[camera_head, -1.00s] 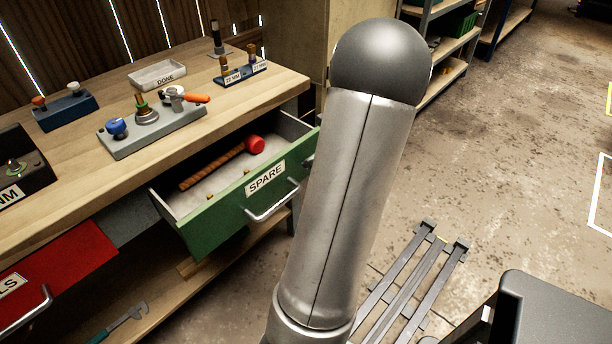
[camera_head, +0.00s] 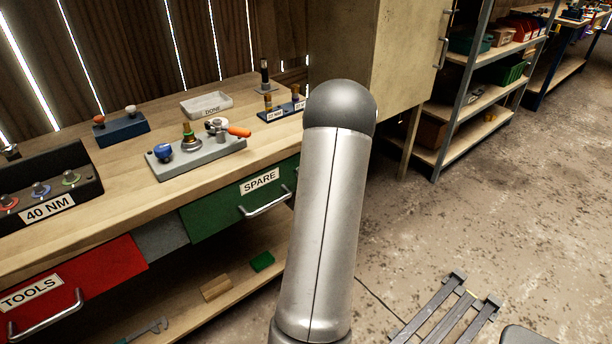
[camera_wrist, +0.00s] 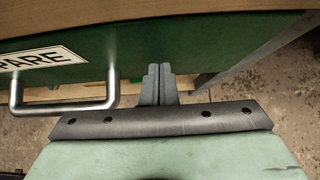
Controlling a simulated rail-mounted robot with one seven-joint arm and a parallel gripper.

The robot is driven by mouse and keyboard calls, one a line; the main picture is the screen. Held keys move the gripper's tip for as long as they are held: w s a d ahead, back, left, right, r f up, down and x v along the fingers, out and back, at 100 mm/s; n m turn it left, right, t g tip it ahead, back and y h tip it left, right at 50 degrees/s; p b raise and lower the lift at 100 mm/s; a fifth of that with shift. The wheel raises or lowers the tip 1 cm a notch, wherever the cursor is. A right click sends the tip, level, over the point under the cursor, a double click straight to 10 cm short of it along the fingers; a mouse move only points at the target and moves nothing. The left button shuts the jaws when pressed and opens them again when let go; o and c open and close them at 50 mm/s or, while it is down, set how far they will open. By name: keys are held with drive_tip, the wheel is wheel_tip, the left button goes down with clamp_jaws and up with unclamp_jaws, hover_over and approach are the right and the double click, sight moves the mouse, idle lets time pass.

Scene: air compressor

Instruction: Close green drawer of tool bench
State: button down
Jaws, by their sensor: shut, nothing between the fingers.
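The green drawer (camera_head: 228,208) with the SPARE label sits under the bench top, and its inside no longer shows. Its front looks flush or nearly flush with the bench edge. Its metal handle (camera_head: 266,202) is on the front. In the wrist view the green front (camera_wrist: 190,42) runs along under the wooden top, with the handle (camera_wrist: 62,105) at left. My gripper (camera_wrist: 158,70) is shut and empty, its tips at the drawer front to the right of the handle. I cannot tell whether they touch it. In the head view my arm hides the gripper.
The tool bench top (camera_head: 120,205) carries a grey fixture (camera_head: 195,155), a DONE tray (camera_head: 206,104) and bolt holders. A red TOOLS drawer (camera_head: 70,285) is at lower left. A shelf rack (camera_head: 440,150) stands at back right.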

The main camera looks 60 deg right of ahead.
drive_tip(key=shift+w+r, duration=0.2)
drive_tip(key=shift+w, duration=0.2)
drive_tip(key=s+a+r, duration=0.3)
drive_tip(key=s+r, duration=0.3)
drive_tip(key=s, duration=0.5)
drive_tip(key=shift+s+a+r, duration=0.2)
drive_tip(key=shift+r, duration=0.15)
